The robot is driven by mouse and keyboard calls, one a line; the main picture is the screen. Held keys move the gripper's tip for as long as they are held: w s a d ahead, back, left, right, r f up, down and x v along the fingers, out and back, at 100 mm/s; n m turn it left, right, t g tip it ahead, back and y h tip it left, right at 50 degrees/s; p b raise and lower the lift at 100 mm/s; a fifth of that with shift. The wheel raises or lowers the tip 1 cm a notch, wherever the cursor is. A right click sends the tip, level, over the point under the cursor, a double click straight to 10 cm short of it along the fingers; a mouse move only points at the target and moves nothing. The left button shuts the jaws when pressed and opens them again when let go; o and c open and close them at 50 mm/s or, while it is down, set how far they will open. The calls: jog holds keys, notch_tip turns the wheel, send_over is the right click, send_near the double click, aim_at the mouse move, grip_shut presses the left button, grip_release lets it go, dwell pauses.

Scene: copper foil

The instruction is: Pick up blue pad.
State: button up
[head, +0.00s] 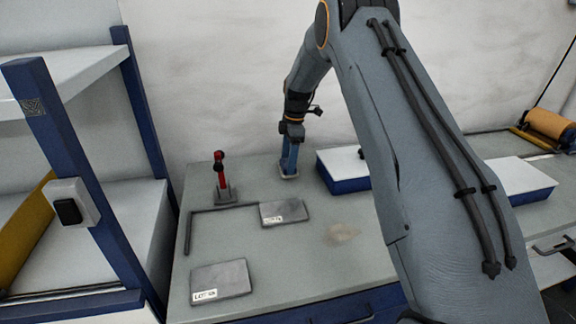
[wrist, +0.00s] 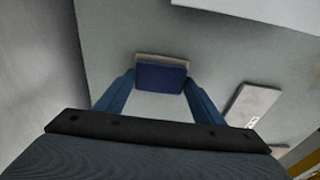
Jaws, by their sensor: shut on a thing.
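The blue pad (wrist: 160,77) is a small block with a blue face and a pale edge; in the wrist view it sits between the fingertips. My gripper (wrist: 158,84) is shut on it, one blue finger at each side. In the head view my gripper (head: 289,170) points down at the back of the grey table, near the wall. There the pad is mostly hidden by the fingers, with a pale edge showing at their tips. I cannot tell whether it touches the table.
A red-handled tool on a stand (head: 221,178) is left of my gripper. Two grey labelled plates (head: 285,213) (head: 221,280) lie in front, with a dark angle bar (head: 188,232). A blue box with a white top (head: 341,174) is close on the right. The table's middle is mostly clear.

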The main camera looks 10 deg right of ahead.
notch_tip(320, 180, up, 10)
jog(key=b, duration=0.3)
